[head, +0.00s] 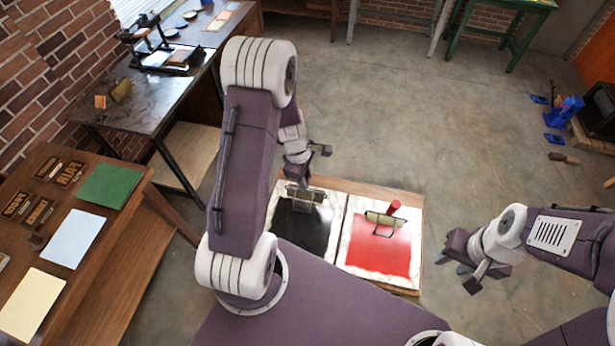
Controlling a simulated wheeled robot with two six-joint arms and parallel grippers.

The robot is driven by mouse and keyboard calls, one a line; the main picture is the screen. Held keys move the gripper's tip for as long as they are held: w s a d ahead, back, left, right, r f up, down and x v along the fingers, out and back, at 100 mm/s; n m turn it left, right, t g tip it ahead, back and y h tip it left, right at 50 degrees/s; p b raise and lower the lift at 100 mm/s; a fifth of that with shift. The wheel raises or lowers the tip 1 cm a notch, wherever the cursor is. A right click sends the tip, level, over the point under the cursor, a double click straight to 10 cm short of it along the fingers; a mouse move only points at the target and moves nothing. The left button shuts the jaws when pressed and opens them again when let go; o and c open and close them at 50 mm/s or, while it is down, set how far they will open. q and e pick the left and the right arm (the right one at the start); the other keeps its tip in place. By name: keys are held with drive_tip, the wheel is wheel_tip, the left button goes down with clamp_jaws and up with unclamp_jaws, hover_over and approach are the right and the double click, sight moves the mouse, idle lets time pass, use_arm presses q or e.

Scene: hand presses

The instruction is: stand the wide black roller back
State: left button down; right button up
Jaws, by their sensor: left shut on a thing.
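The wide black roller (305,194) is at the far edge of the black-inked slab (300,232), its wire frame toward me. My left gripper (306,172) is right above and behind it, shut on the roller's handle, which the jaws mostly hide. I cannot tell whether the roller touches the slab. My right gripper (457,272) is open and empty, to the right of the slabs and apart from them.
A red-inked slab (375,252) with a red-handled roller (385,220) lies just right of the black slab. A wooden table (130,240) with paper sheets and type blocks stands left. A press (165,55) stands on the far left bench.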

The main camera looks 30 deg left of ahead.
use_arm(q)
drive_tip(key=shift+w+f+b, duration=0.3)
drive_tip(key=shift+f+b, duration=0.15)
drive_tip(key=shift+f, duration=0.15)
wheel_tip(320, 180, down, 4)
drive_tip(key=b, duration=0.4)
drive_tip(key=shift+s+f, duration=0.1)
drive_tip(key=shift+f, duration=0.25)
drive_tip(key=c, duration=0.6)
unclamp_jaws()
